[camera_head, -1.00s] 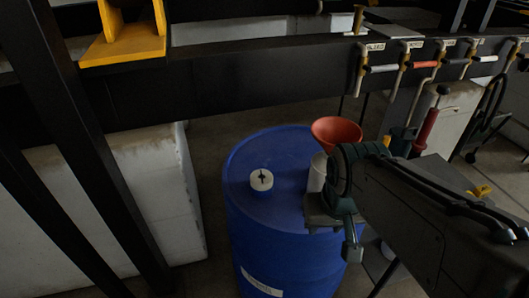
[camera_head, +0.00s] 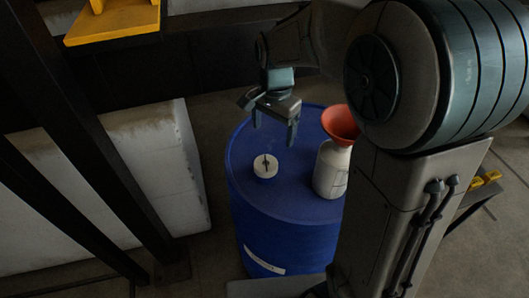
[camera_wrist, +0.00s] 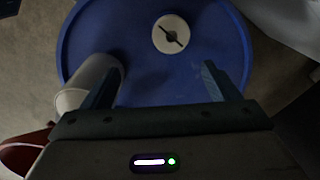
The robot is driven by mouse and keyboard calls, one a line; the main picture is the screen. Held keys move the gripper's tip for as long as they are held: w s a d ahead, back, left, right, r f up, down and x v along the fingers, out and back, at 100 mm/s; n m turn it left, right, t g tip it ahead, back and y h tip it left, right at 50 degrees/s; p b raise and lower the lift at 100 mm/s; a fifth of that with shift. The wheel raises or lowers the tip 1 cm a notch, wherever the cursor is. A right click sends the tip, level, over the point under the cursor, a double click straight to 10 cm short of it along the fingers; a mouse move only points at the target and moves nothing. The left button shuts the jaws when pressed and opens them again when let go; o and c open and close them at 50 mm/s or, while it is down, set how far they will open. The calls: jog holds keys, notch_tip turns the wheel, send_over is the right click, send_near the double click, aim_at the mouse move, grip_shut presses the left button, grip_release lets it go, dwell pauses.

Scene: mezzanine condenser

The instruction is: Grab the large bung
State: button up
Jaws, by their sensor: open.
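The large bung (camera_head: 265,166) is a round white cap with a dark slot across its top, set on the blue drum's lid (camera_head: 300,200). In the wrist view the bung (camera_wrist: 171,34) lies beyond my fingertips, a little right of the middle between them. My gripper (camera_head: 272,130) is above the drum, behind the bung in the head view, pointing down with its fingers apart and nothing between them. It also shows in the wrist view (camera_wrist: 158,82). The bung is fully visible and apart from the fingers.
A white bottle (camera_head: 331,170) with a red funnel (camera_head: 340,125) in it stands on the drum's right side, close to one finger in the wrist view. A white block (camera_head: 150,165) and dark posts (camera_head: 75,150) are left of the drum. A yellow bracket (camera_head: 112,24) is above.

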jog(key=w+a, duration=0.1)
jog(key=w, duration=0.1)
jog(key=m, duration=0.1)
send_over(264, 161)
jog(key=s, duration=0.2)
jog(key=f, duration=0.9)
jog(key=shift+w+d+p, duration=0.2)
jog(key=shift+w+p, duration=0.05)
jog(key=shift+p, duration=0.1)
jog(key=shift+s+a+f+p, duration=0.1)
jog(key=shift+a+f+p, duration=0.15)
jog(key=shift+f, duration=1.1)
jog(key=shift+a+f+p, duration=0.1)
jog(key=shift+f+p, duration=0.2)
jog(key=shift+f, duration=1.05)
jog(key=c, duration=1.1)
jog(key=shift+o, duration=0.2)
jog(key=shift+r, duration=0.15)
